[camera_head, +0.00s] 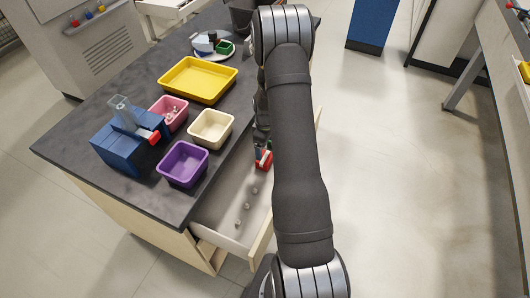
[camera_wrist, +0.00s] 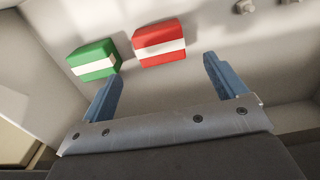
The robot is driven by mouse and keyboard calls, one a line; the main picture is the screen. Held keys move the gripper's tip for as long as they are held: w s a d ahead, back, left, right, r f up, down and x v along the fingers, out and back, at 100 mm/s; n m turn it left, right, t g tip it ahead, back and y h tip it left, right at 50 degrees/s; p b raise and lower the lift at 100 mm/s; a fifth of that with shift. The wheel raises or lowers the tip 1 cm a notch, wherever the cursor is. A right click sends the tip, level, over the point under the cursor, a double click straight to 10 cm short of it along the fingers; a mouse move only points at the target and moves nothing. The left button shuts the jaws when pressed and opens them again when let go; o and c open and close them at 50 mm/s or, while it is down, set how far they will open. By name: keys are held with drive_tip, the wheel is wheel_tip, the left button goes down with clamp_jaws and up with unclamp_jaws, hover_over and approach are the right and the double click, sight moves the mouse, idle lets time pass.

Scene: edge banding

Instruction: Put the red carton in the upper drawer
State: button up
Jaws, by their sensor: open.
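The red carton (camera_wrist: 160,50) with a white band lies on the pale drawer floor in the wrist view, just beyond my fingertips and roughly between them. It also shows in the head view (camera_head: 264,160), inside the open drawer (camera_head: 222,202) and partly hidden by my arm. My gripper (camera_wrist: 162,69) is open, with its two blue fingers apart and nothing between them. A green carton (camera_wrist: 93,62) with a white band lies left of the red one. In the head view my arm hides most of the gripper and the drawer's right part.
Several small grey round objects (camera_head: 246,205) lie in the drawer. On the dark countertop (camera_head: 80,150) above stand a purple bin (camera_head: 183,165), a cream bin (camera_head: 211,129), a pink bin (camera_head: 168,112), a yellow tray (camera_head: 198,79) and a blue device (camera_head: 125,152).

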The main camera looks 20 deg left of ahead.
drive_tip(key=shift+r, duration=1.35)
drive_tip(key=shift+f, duration=0.1)
wheel_tip(320, 180, down, 12)
drive_tip(key=shift+f, duration=0.2)
wheel_tip(320, 180, up, 2)
drive_tip(key=shift+r, duration=0.65)
drive_tip(key=shift+f, duration=0.1)
